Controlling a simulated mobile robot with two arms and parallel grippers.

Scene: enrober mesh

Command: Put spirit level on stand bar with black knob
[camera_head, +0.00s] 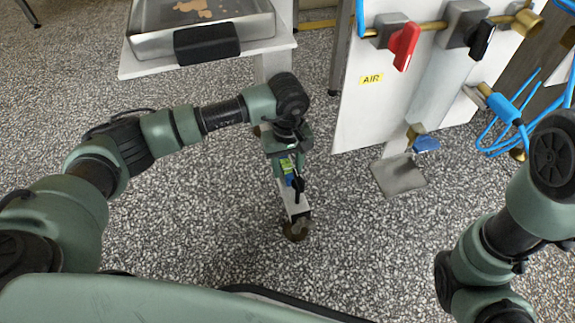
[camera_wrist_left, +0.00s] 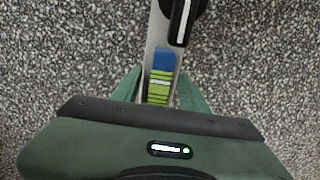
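The spirit level (camera_wrist_left: 160,86), blue at one end and striped green and yellow, appears to lie lengthwise on the pale stand bar (camera_wrist_left: 151,38). The bar (camera_head: 296,208) runs away from my gripper, and its black knob (camera_wrist_left: 181,22) stands just beyond the level's blue end. The knob also shows in the head view (camera_head: 298,185). My left gripper (camera_wrist_left: 160,78) is open, with one green finger on each side of the bar and level. Its palm hides the level's near end. In the head view the left gripper (camera_head: 286,165) is over the bar. My right gripper is out of view.
A caster wheel (camera_head: 297,230) is under the bar's near end. A white panel (camera_head: 362,110) with red and black valve handles and blue hoses stands to the right. A table with a metal tray (camera_head: 150,44) is at the back left. Speckled floor is clear around.

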